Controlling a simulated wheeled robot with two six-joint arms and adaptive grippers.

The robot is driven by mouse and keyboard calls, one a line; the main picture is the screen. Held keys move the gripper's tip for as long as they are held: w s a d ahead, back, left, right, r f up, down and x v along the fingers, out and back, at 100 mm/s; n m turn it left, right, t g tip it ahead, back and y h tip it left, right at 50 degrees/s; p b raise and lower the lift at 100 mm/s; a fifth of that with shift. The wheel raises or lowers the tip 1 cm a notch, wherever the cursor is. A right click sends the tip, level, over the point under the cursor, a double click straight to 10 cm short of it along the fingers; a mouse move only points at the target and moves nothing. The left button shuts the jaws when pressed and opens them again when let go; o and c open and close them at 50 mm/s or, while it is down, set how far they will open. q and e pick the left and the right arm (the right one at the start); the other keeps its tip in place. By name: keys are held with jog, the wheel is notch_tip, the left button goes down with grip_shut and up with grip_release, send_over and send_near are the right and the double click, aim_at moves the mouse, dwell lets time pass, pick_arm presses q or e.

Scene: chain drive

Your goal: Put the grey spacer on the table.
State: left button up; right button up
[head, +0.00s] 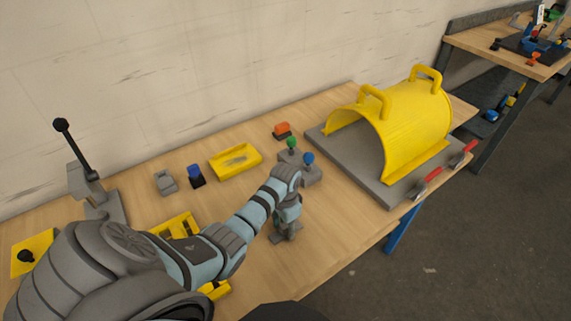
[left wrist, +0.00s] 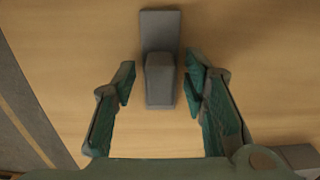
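A grey piece, which looks like the grey spacer (left wrist: 160,78), lies on the wooden table (left wrist: 90,45) in the left wrist view. It has a flat plate with a raised block on it. My left gripper (left wrist: 160,84) is open, with one finger on each side of the block and a visible gap on both sides. In the head view my left gripper (head: 287,232) points down low over the table (head: 325,240) and largely hides this piece. My right gripper is not in view.
A yellow guard (head: 405,118) stands on a grey plate (head: 345,168) to the right. Green (head: 292,142) and blue (head: 308,158) knobs on grey bases are just behind my gripper. A yellow tray (head: 235,160) and another grey block (head: 165,182) are left. The table's front edge is close.

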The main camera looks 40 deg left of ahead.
pick_arm(q)
notch_tip(320, 180, up, 12)
jog(key=p, duration=0.3)
jog(key=shift+r, duration=0.2)
jog(key=shift+f, duration=0.1)
